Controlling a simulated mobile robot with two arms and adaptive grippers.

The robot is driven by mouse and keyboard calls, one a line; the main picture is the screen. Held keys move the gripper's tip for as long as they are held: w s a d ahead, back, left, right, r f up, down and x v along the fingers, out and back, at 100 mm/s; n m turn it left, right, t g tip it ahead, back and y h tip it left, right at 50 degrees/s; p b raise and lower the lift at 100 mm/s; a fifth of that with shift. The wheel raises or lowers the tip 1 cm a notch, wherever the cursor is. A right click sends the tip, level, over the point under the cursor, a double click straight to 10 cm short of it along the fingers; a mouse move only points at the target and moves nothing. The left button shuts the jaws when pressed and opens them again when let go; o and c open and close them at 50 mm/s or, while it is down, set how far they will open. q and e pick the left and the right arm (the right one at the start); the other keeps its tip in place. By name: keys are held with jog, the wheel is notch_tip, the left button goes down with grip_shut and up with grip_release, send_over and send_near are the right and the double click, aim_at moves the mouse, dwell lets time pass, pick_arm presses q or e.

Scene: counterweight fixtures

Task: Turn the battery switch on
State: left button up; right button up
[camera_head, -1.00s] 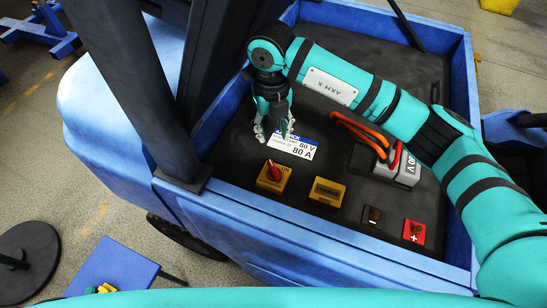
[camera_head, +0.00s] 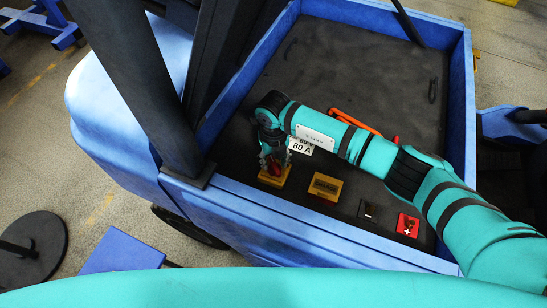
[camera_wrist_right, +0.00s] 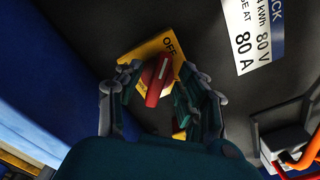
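The battery switch is a red knob (camera_wrist_right: 158,82) on a yellow plate (camera_wrist_right: 140,58), with the word OFF readable on the plate's upper right in the right wrist view. In the head view the yellow plate (camera_head: 284,176) sits at the front left of the dark panel, its knob partly covered. My right gripper (camera_head: 271,170) is down at the switch. In the right wrist view its fingers (camera_wrist_right: 159,72) are open, one on each side of the knob, with gaps visible between them and the knob. My left gripper is not in view.
Right of the switch are a second yellow block (camera_head: 325,187), a small dark part (camera_head: 368,211) and a red plus plate (camera_head: 408,225). A grey connector (camera_wrist_right: 285,145) with orange cables (camera_head: 350,121) lies near my right arm. Blue walls (camera_head: 330,226) edge the panel.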

grip_shut()
jog(key=shift+m, duration=0.3)
jog(key=shift+d+m+b, duration=0.1)
jog(key=shift+m+b, duration=0.35)
jog(key=shift+m, duration=0.55)
jog(key=m, duration=0.4)
jog(key=shift+d+m+b, duration=0.2)
jog(key=shift+m+b, duration=0.1)
jog(key=shift+b, duration=0.1)
jog(key=m, duration=0.5)
jog(key=shift+s+d, duration=0.1)
jog(key=shift+d, duration=0.05)
jog(key=m, duration=0.5)
jog(key=shift+s+d+r, duration=0.1)
jog(key=shift+d, duration=0.05)
jog(key=shift+m, duration=0.5)
